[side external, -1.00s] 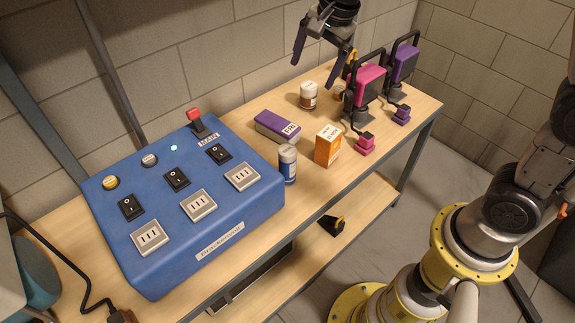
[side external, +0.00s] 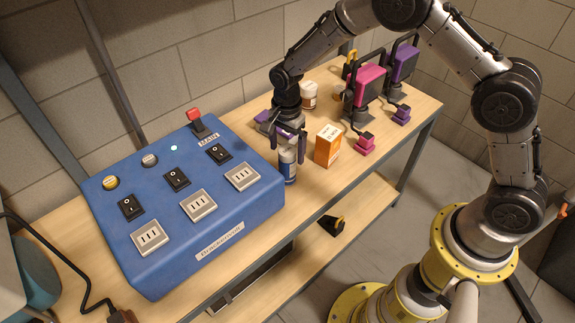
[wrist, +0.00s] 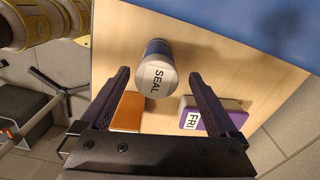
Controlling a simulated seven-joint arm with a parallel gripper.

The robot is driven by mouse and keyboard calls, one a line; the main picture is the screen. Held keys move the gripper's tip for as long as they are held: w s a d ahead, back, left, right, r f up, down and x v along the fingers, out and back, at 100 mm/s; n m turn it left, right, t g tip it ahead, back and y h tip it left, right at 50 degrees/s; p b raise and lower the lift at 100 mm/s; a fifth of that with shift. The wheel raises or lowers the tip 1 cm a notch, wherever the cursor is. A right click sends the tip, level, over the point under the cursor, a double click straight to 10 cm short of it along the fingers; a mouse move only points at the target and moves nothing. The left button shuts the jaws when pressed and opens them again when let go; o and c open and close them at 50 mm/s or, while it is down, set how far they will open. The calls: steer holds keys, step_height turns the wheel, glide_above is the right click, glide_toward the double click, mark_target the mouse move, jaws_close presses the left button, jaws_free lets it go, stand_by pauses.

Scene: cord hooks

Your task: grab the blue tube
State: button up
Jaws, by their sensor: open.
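The blue tube (side external: 288,168) stands upright on the wooden bench, just right of the blue switch box. It has a pale cap, marked SEAL in the wrist view (wrist: 157,78). My gripper (side external: 288,150) is over the tube in the side view, pointing down, its fingers hiding part of the tube's upper end. In the wrist view my gripper (wrist: 158,75) is open and empty, with the tube's cap between the lines of the two fingertips. I cannot tell how far down the fingers reach beside the tube.
An orange box (side external: 328,146) stands close to the right of the tube. A purple box (wrist: 212,116) lies behind it, partly covered by my gripper in the side view. The blue switch box (side external: 185,205) is at left. A white-capped jar (side external: 309,96) and pink and purple devices stand further back.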

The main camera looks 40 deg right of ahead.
mark_target(287, 165)
steer(key=shift+s+a+f, duration=0.1)
steer(key=shift+f, duration=1.45)
steer(key=shift+s+f, duration=0.1)
steer(key=shift+f, duration=1.45)
jaws_close()
